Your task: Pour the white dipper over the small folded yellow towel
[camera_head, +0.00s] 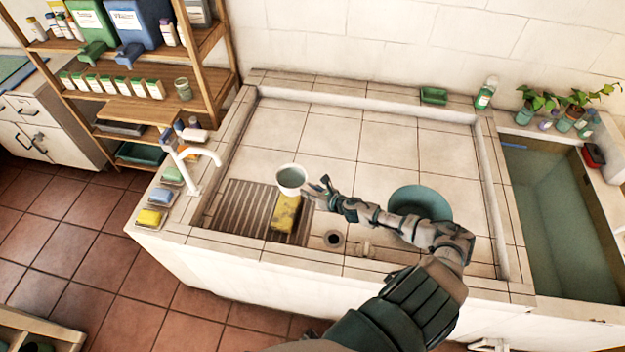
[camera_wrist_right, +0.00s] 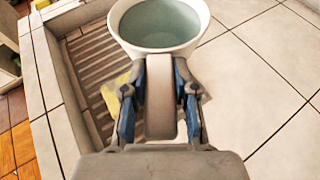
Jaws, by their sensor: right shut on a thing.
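The white dipper (camera_head: 291,179) is a round cup with greenish water inside. My right gripper (camera_head: 318,193) is shut on its handle and holds it upright above the ribbed rack. In the right wrist view the dipper (camera_wrist_right: 158,22) sits level beyond the fingers of the right gripper (camera_wrist_right: 160,95). The small folded yellow towel (camera_head: 285,212) lies on the ribbed rack, just below the dipper in the head view. In the right wrist view the towel (camera_wrist_right: 115,90) is partly hidden behind the gripper and dipper. My left gripper is not in view.
The ribbed rack (camera_head: 240,205) lies in the tiled basin near a white faucet (camera_head: 192,165). A teal bowl (camera_head: 420,200) stands behind my right arm. A drain (camera_head: 334,239) is in the basin floor. Soap trays (camera_head: 151,217) line the left ledge.

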